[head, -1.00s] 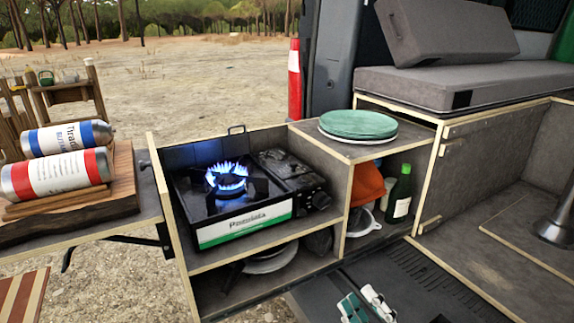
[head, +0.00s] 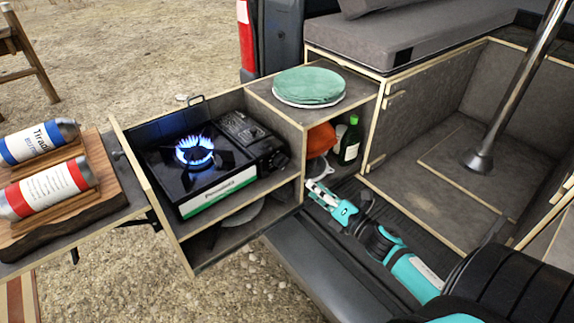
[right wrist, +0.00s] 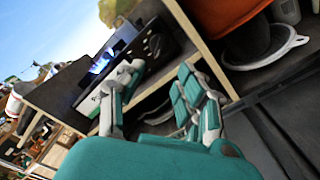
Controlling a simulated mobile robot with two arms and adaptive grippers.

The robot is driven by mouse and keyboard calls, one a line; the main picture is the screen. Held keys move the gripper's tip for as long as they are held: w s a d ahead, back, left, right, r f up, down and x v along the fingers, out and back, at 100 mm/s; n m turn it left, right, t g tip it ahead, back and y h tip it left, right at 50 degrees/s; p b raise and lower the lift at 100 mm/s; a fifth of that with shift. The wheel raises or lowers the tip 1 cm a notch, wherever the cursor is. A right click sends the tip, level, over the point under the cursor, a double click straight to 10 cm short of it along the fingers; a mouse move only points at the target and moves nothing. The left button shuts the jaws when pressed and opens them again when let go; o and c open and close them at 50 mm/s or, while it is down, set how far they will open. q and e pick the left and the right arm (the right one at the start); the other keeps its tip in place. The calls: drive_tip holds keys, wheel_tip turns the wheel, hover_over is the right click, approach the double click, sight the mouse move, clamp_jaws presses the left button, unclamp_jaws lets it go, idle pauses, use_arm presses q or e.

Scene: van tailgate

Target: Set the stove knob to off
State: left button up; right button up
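The black camping stove (head: 215,165) with a white and green front label sits on the upper shelf of the wooden pull-out unit. A blue flame (head: 194,151) burns on it. The stove knob (head: 279,159) is on the stove's right end, small and dark; its setting cannot be read. In the right wrist view, the stove's dark end with the knob (right wrist: 155,45) shows beyond the fingers. My right gripper (head: 318,190) is open and empty, below and right of the knob, apart from it. Its spread fingers also show in the right wrist view (right wrist: 160,72). My left gripper is out of view.
Green plates (head: 309,86) lie on the unit's top, right of the stove. An orange item (head: 321,139) and a green bottle (head: 350,141) stand in the compartment below. Gas canisters (head: 45,188) lie on the left side table. Open ground (head: 250,285) lies before the unit.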

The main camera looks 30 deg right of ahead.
sight(286, 165)
drive_tip(key=w, duration=0.4)
drive_tip(key=w+a, duration=0.1)
drive_tip(key=w, duration=0.2)
drive_tip(key=w+p, duration=0.1)
drive_tip(key=w, duration=0.3)
drive_tip(key=shift+w+a, duration=0.2)
drive_tip(key=shift+w, duration=0.15)
drive_tip(key=shift+c, duration=0.3)
clamp_jaws()
